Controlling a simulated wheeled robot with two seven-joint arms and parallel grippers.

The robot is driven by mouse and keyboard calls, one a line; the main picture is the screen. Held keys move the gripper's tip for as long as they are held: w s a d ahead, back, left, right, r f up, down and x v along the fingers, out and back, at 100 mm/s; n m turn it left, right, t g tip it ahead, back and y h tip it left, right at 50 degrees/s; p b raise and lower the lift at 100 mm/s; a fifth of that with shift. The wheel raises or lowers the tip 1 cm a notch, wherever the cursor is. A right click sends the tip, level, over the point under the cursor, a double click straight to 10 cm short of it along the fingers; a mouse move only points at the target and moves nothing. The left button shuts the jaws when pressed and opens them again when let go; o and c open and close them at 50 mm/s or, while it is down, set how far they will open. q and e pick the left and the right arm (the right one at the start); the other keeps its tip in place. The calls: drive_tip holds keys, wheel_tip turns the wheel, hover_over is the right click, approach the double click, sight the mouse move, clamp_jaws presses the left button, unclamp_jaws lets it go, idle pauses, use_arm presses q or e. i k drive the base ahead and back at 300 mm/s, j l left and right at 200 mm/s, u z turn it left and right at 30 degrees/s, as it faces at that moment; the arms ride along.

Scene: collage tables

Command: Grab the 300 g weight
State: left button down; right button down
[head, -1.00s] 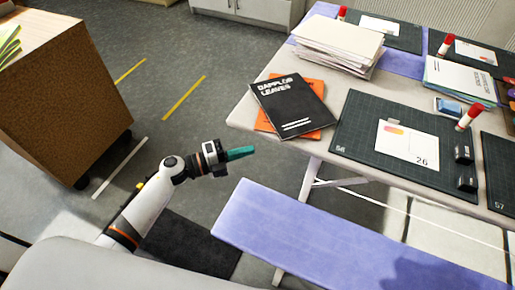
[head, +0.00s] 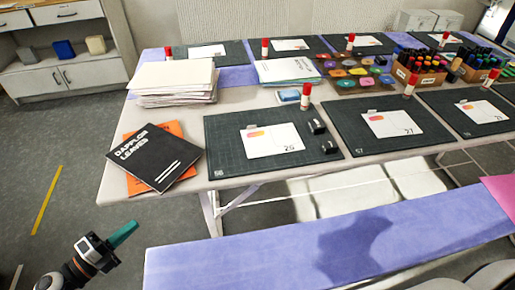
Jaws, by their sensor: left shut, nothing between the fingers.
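No thing in view carries a label I can read as 300 g. I cannot tell whether either is a weight. My left gripper (head: 123,234), with green fingers, is shut and empty. It is at the lower left, over the floor, in front of the table and left of the bench, well apart from the blocks. My right gripper is not in view.
The table (head: 268,98) holds a black book (head: 155,157) on an orange one, a paper stack (head: 175,83), glue sticks, more mats with cards, and boxes of markers (head: 417,72). A purple bench (head: 240,258) runs along its front. Floor at left is clear.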

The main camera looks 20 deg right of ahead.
sight(328, 147)
drive_tip(key=z, duration=1.2)
